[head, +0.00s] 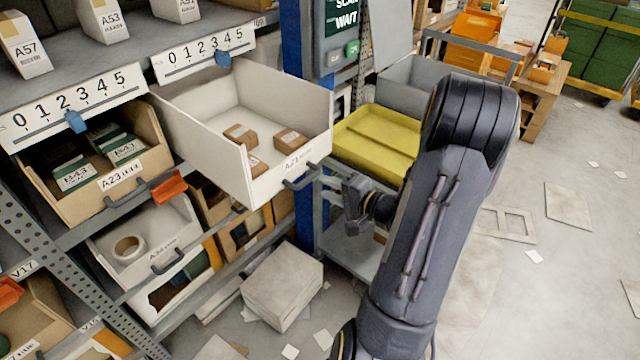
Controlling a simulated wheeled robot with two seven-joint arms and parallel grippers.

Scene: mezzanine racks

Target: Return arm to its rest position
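My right arm (424,230) rises from the bottom of the head view and bends back down at its elbow. Its dark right gripper (350,206) is to the right of the white drawer A21 (235,165), beside and a little below the drawer's dark handle (301,180), and looks apart from it. The gripper appears open, with nothing seen between its fingers, which are small and partly hard to make out. The drawer is pulled out of the rack and holds several small brown boxes (290,138). My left gripper is not in view.
A cart with a yellow tray (378,140) stands right behind my gripper and forearm. The blue rack post (303,215) is close on the left. Drawer A23 (105,165) sits left of the white drawer. A pale box (283,285) is on the floor; open floor lies right.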

